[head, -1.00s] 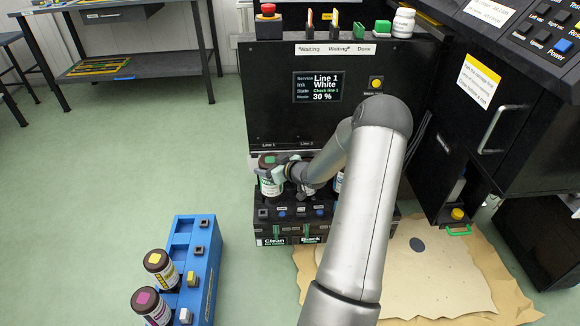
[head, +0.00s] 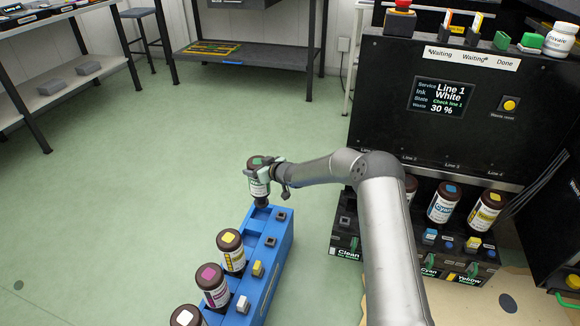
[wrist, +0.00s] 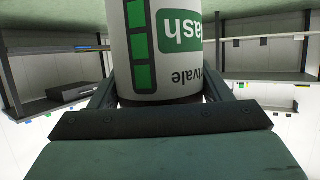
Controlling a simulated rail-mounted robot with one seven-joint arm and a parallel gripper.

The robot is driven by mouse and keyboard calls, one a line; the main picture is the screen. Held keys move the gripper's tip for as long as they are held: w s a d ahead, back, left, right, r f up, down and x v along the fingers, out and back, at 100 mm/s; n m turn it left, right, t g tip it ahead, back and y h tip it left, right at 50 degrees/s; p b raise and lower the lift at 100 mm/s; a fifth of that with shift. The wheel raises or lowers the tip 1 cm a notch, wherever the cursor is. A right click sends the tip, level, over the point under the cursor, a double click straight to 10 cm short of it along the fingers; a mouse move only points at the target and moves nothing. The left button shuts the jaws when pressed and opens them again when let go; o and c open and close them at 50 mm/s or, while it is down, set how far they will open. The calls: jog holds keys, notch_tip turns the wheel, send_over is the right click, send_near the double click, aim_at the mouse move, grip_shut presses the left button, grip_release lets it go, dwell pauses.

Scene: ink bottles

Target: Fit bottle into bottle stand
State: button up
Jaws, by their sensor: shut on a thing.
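In the head view my gripper (head: 272,172) is shut on a white bottle (head: 258,182) with a dark cap and a green label. The bottle is over the far end of the blue bottle stand (head: 284,250), close above it; I cannot tell whether it touches. In the wrist view the bottle (wrist: 158,45) fills the space between the fingers, with a green panel reading "ash". The stand holds a yellow-marked bottle (head: 232,258), a magenta-marked bottle (head: 214,290) and a white-marked bottle (head: 186,318) in its nearer places.
The black ink machine (head: 440,130) stands to the right, with a cyan bottle (head: 444,206) and a yellow bottle (head: 486,212) in its lower bay. A bench (head: 240,58) stands at the back. The green floor left of the stand is clear.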

jog(key=shift+a+f+b, duration=0.2)
jog(key=shift+f+b, duration=1.6)
jog(key=shift+f, duration=0.7)
jog(key=shift+f+b, duration=0.55)
jog(key=shift+f, duration=0.55)
jog(key=shift+f+b, duration=0.6)
jog(key=shift+f, duration=0.25)
jog(key=shift+f+b, duration=0.3)
jog(key=shift+b, duration=0.05)
